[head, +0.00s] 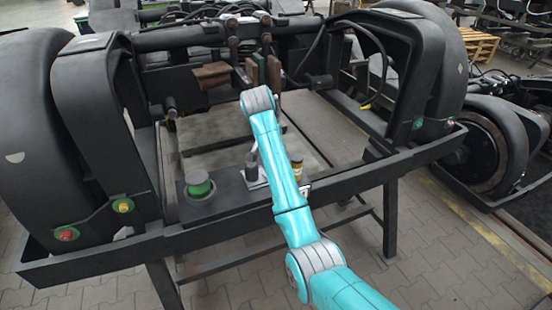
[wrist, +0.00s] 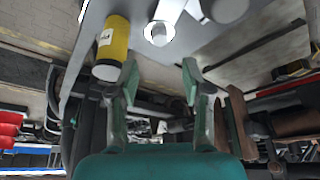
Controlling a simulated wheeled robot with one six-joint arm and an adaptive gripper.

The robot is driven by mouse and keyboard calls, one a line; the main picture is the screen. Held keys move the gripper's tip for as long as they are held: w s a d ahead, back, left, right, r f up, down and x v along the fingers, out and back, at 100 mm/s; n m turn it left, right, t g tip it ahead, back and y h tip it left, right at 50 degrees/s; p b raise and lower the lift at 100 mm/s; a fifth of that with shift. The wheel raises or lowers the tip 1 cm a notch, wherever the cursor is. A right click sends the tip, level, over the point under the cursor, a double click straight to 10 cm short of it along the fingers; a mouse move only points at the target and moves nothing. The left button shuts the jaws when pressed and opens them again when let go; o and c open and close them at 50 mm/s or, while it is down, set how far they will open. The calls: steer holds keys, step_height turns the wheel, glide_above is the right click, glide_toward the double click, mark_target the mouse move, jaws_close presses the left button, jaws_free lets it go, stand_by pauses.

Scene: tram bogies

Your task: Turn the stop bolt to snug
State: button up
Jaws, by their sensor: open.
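I cannot tell for sure which part is the stop bolt. My gripper (wrist: 160,82) shows in the wrist view with its two green fingers spread apart and nothing between them. A pale, round-ended part (wrist: 159,34) lies beyond the fingertips, apart from them. In the head view my teal arm reaches over the front rail towards the middle of the bogie frame (head: 330,190), and I cannot make out the fingers clearly there. Brown plates (wrist: 238,122) stand beside the right finger in the wrist view.
Large black wheel covers (head: 35,130) flank the frame.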

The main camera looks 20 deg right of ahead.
steer(key=shift+v, duration=1.95)
steer(key=shift+s, duration=0.1)
